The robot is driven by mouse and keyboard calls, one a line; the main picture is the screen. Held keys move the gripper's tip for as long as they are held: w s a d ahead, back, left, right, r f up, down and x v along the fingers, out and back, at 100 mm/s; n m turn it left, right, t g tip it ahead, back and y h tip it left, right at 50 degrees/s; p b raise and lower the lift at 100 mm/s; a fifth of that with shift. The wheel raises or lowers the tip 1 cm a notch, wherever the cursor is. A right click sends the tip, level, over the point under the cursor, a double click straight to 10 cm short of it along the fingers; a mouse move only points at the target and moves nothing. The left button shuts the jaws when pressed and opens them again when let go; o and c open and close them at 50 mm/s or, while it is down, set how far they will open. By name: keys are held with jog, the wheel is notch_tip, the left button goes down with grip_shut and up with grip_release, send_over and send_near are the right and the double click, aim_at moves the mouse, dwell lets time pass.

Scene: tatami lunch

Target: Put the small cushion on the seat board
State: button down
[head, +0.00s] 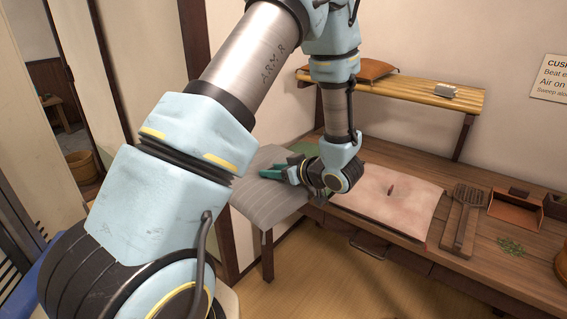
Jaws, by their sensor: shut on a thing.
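My gripper (276,173), with green fingers, is at the left end of the wooden bench. It is shut on a flat grey striped cushion (262,205), which spreads under and around the fingers and reaches past the bench's left end. My wrist hides part of its right side. I cannot tell whether the cushion touches the bench top. A larger pale pink cushion (385,205) with a dark mark lies flat on the bench, right of my gripper. An orange-brown cushion (370,70) lies on the wall shelf. I cannot tell which surface is the seat board.
The bench (481,262) runs along the wall. On it are a slatted beater (467,198), an orange-brown dustpan (516,210) and green scraps (511,246). Open floor (350,285) lies in front.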

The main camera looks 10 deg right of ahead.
jog(key=w+a+f+m+t+h, duration=0.2)
jog(key=a+f+m+h, duration=0.5)
jog(key=a+f, duration=1)
jog(key=shift+w+a+f+h, duration=0.4)
jog(key=shift+w+f+h, duration=0.2)
jog(key=shift+w+f, duration=0.1)
jog(key=shift+w+r+t, duration=0.1)
jog(key=shift+t, duration=0.2)
